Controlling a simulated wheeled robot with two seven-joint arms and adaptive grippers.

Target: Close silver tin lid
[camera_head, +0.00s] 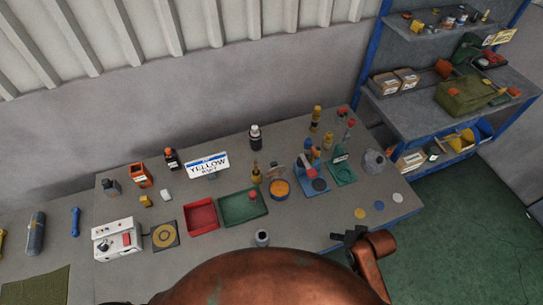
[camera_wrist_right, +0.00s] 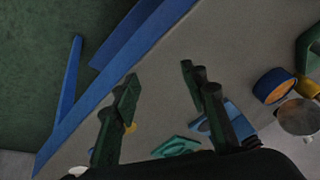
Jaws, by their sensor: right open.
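A small silver tin (camera_head: 262,239) stands near the table's front edge in the head view, just beyond my body. Its top looks dark, and it is too small to tell how its lid sits. My right gripper (camera_head: 350,237) is over the front right of the table, to the right of the tin and apart from it. In the right wrist view its jaws (camera_wrist_right: 160,85) are apart with nothing between them. A round silvery object (camera_wrist_right: 299,117) shows at the right of that view; I cannot tell whether it is the tin. My left gripper is not in view.
A green tray (camera_head: 237,210), a red tray (camera_head: 200,216) and a blue-and-orange roll (camera_head: 280,189) lie beyond the tin. A blue board (camera_head: 308,189) and a green stand (camera_head: 342,176) are further right. Small discs (camera_head: 379,205) lie near the right edge. Blue shelving stands behind.

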